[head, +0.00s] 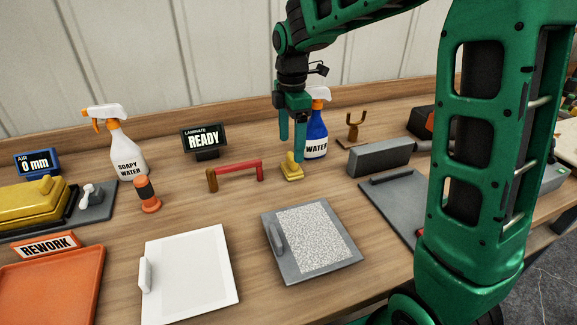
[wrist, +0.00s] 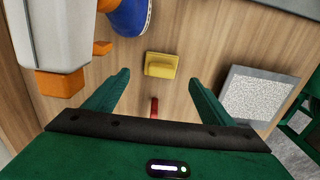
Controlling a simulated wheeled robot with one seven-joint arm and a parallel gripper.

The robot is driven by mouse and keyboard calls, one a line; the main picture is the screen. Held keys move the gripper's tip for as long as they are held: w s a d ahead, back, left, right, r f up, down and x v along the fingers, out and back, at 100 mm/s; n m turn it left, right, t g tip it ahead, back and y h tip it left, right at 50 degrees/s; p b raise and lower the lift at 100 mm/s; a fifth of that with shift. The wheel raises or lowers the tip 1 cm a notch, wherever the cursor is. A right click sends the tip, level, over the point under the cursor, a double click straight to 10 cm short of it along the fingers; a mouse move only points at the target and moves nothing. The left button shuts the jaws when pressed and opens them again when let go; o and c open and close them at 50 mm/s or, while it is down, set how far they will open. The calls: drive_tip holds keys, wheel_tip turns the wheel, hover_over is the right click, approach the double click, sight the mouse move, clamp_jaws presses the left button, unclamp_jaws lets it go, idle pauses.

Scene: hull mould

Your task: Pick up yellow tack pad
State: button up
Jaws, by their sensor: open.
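The yellow tack pad (head: 292,168) stands on the wooden bench near the middle in the head view, a small block with a raised grip. It also shows in the wrist view (wrist: 161,66), above the gap between the fingers. My gripper (head: 292,158) is open and empty, pointing down. I cannot tell the exact height of the fingertips over the bench.
A blue water spray bottle (head: 317,136) stands close behind the pad. A red bar handle (head: 237,171) is just left of it. A grey block (head: 379,159) is to the right. A grey board with a speckled panel (head: 312,241) and a white board (head: 190,272) lie in front.

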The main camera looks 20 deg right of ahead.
sight(292, 155)
drive_tip(key=shift+d+f, duration=0.2)
drive_tip(key=shift+f, duration=0.4)
drive_tip(key=shift+d+f, duration=0.15)
drive_tip(key=shift+f, duration=0.45)
drive_tip(key=shift+a+f, duration=0.15)
drive_tip(key=shift+f, duration=1.15)
drive_tip(key=shift+a+f, duration=0.1)
drive_tip(key=shift+f, duration=1.15)
drive_tip(key=c, duration=1.2)
